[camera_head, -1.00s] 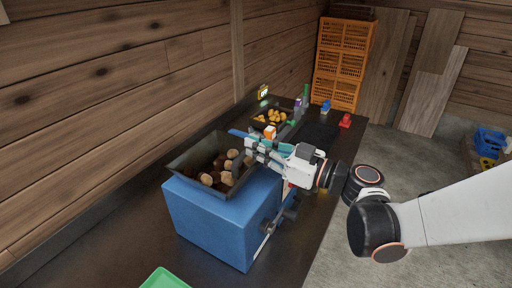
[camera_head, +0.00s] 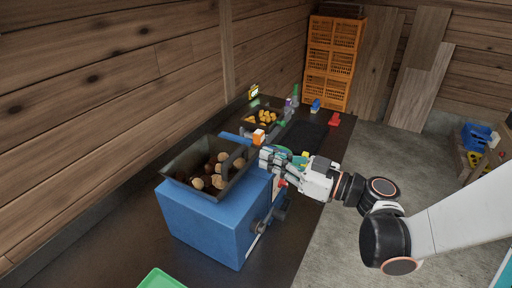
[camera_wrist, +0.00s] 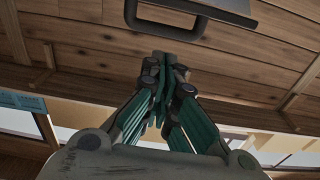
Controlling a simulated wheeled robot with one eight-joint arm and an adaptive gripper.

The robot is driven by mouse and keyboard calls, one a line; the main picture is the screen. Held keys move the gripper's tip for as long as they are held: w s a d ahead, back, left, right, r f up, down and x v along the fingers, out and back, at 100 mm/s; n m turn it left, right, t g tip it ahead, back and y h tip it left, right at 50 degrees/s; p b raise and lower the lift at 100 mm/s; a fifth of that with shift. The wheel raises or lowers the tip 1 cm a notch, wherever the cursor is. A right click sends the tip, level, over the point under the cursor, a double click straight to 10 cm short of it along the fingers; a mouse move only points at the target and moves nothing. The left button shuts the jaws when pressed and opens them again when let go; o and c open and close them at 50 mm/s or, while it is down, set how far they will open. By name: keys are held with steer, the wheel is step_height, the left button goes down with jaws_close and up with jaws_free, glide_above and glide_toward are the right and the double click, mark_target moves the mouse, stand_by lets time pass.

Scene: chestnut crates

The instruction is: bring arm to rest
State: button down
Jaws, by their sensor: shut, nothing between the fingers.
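My gripper (camera_head: 267,156) is shut and empty in the head view, beside the right rim of the dark hopper and above the blue machine. My arm reaches in from the right. In the wrist view my gripper (camera_wrist: 166,65) shows its green-sided fingers drawn together, with nothing between the tips. The blue machine (camera_head: 205,224) stands on the dark table with a dark hopper (camera_head: 178,160) on top, holding several brown chestnuts (camera_head: 215,178). Whether the fingers touch the hopper, I cannot tell.
A crate of yellowish items (camera_head: 266,117) and small bottles (camera_head: 289,106) stand farther back on the table (camera_head: 100,254). A green tray (camera_head: 160,279) lies at the front. Orange crates (camera_head: 333,62) are stacked behind. Free floor (camera_head: 385,155) lies to the right.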

steer(key=s+d+f+m+g+h, duration=0.2)
steer(key=s+d+f+m+h, duration=0.45)
steer(key=h, duration=0.25)
steer(key=s+d+r+m+h, duration=0.2)
steer(key=s+d+m+h, duration=0.3)
steer(key=d, duration=0.5)
steer(key=s+h, duration=0.2)
steer(key=shift+s+d+m, duration=0.3)
steer(key=shift+s+m, duration=0.05)
stand_by(0.4)
